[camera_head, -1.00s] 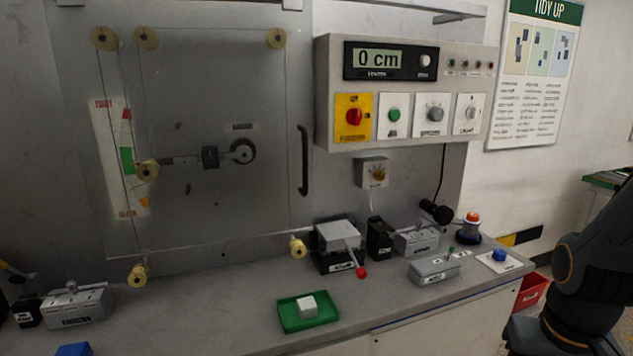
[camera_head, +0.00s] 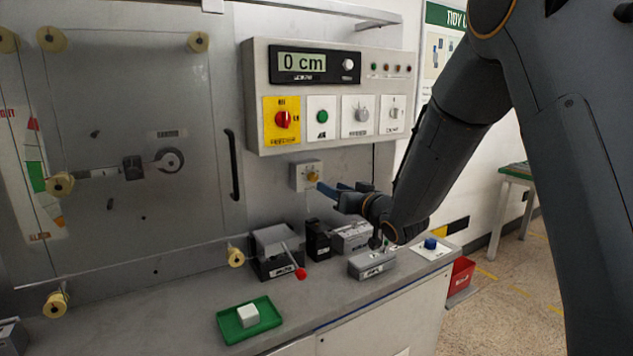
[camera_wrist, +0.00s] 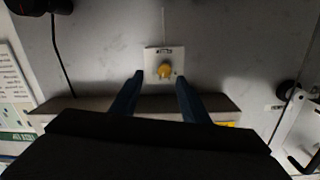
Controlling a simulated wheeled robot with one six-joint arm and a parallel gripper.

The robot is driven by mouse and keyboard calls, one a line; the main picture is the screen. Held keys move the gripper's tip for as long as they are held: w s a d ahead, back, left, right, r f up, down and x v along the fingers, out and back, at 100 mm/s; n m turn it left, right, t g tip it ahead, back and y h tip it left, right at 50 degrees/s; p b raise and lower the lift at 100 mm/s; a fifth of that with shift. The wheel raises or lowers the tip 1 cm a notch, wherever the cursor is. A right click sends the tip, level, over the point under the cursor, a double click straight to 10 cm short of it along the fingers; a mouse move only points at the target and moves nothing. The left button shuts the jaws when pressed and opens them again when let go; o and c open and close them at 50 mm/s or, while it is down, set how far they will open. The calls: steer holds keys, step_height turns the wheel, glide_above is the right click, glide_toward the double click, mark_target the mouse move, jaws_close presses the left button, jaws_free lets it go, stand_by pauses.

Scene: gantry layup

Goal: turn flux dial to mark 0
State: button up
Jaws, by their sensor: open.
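A small box with a white face and a yellow dial (camera_head: 312,177) is on the wall below the control panel. I take this as the flux dial; its label is too small to read surely. In the wrist view the yellow dial (camera_wrist: 165,70) is near the picture's middle, its printed plate (camera_wrist: 152,58) around it. My gripper (camera_head: 330,188) is close to the dial, in front and to the right in the head view. In the wrist view its two blue fingers (camera_wrist: 160,78) are apart, with the dial between their tips in the picture. I cannot tell whether they touch it.
The control panel (camera_head: 255,90) with a red switch (camera_head: 283,119) and other knobs is just above. Below on the bench are a red-tipped lever box (camera_head: 272,262), a black box (camera_head: 318,240), grey boxes (camera_head: 371,266) and a green tray (camera_head: 226,322). A door handle (camera_head: 232,165) is left.

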mark_target(314, 178)
steer(key=shift+y, duration=0.3)
steer(key=x, duration=0.2)
steer(key=p+x, duration=0.1)
steer(key=x, duration=0.2)
steer(key=p+x, duration=0.1)
steer(key=x, duration=0.2)
steer(key=shift+s+a+r, duration=0.1)
steer(key=shift+a+r, duration=0.25)
steer(key=shift+a, duration=0.05)
steer(key=c, duration=1.1)
steer(key=shift+o, duration=0.2)
